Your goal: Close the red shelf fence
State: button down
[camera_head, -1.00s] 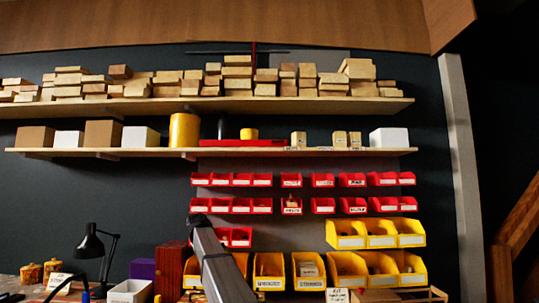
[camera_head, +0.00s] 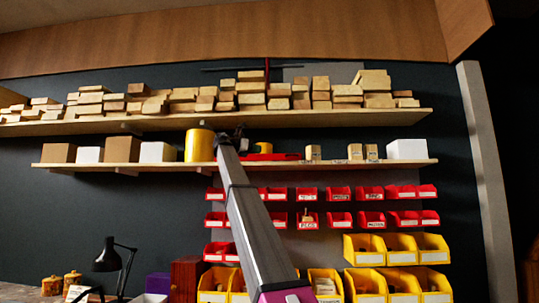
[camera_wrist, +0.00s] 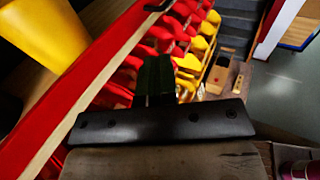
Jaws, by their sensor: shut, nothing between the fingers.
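The red shelf fence (camera_head: 280,157) is a low red strip along the front of the lower shelf, with its left part hidden behind my arm. In the wrist view it is a long red bar (camera_wrist: 75,85) running diagonally at the left, above a pale wooden edge. My gripper (camera_head: 236,134) is at shelf height, just right of the large yellow cylinder. In the wrist view its dark fingers (camera_wrist: 155,75) are together and empty, to the right of the red bar. I cannot tell whether they touch it.
The yellow cylinder (camera_head: 199,145) stands close left of my gripper on the lower shelf (camera_head: 100,167). The upper shelf (camera_head: 200,118), loaded with wooden blocks, is just above. Red bins (camera_head: 340,194) and yellow bins (camera_head: 400,248) hang below.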

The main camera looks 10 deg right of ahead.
jog(key=x, duration=1.3)
jog(key=shift+d+f, duration=0.1)
jog(key=shift+d, duration=0.1)
jog(key=s+d, duration=0.3)
jog(key=d, duration=1)
jog(key=s+d, duration=0.4)
jog(key=d, duration=1)
jog(key=s+d, duration=0.4)
jog(key=d, duration=1)
jog(key=shift+d, duration=0.25)
